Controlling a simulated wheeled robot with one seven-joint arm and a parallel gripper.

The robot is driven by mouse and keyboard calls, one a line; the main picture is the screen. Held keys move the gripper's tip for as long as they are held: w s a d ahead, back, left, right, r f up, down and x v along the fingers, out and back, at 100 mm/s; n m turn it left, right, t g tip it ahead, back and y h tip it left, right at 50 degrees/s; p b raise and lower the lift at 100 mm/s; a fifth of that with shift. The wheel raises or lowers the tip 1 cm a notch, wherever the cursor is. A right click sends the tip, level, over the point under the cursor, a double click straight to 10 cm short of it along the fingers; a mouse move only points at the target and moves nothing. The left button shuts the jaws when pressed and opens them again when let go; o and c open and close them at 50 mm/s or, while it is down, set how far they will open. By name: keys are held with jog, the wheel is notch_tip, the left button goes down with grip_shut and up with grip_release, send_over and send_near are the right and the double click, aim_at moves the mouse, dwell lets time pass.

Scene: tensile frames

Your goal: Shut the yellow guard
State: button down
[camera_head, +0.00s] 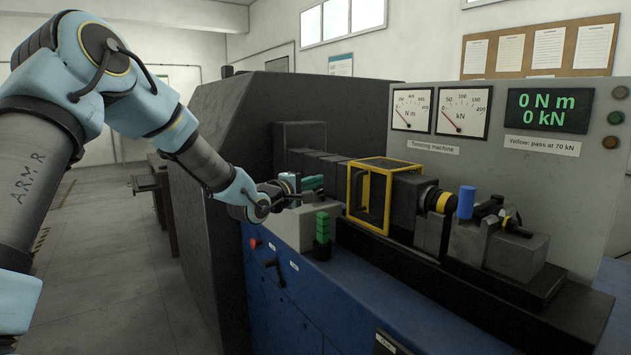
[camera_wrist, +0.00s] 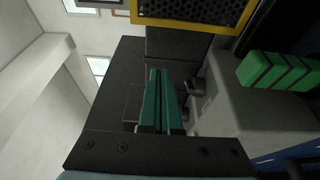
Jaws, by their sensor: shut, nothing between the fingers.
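The yellow guard (camera_head: 352,190) is a yellow-edged frame with dark panels on the twisting machine, in the middle of the head view. Its yellow edge and dark perforated panel also show at the top of the wrist view (camera_wrist: 185,21). I cannot tell how far open it stands. My gripper (camera_head: 318,183) is to the left of the guard, apart from it, with its teal fingers pointing toward it. In the wrist view the two fingers (camera_wrist: 160,80) lie side by side, shut, with nothing held.
A large dark cabinet (camera_head: 215,190) rises behind my arm. A blue cylinder (camera_head: 466,202) stands on the machine to the right. The panel's digital display (camera_head: 548,111) reads 0 N m and 0 kN.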

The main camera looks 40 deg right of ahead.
aim_at(388, 191)
jog(key=p+x, duration=0.2)
jog(key=x, duration=0.5)
jog(key=shift+w+d, duration=0.1)
jog(key=shift+d, duration=0.1)
jog(key=shift+s+p, duration=0.4)
jog(key=shift+s, duration=0.65)
jog(key=shift+s+a+f, duration=0.1)
jog(key=shift+s+a, duration=0.05)
jog(key=shift+s, duration=0.8)
jog(key=s+b, duration=0.2)
jog(key=s, duration=0.3)
jog(key=s+b, duration=0.2)
jog(key=s, duration=0.3)
jog(key=s+b, duration=0.1)
jog(key=s, duration=0.4)
jog(key=shift+a+f+b, duration=0.1)
jog(key=shift+a+b, duration=0.3)
jog(key=shift+s, duration=0.4)
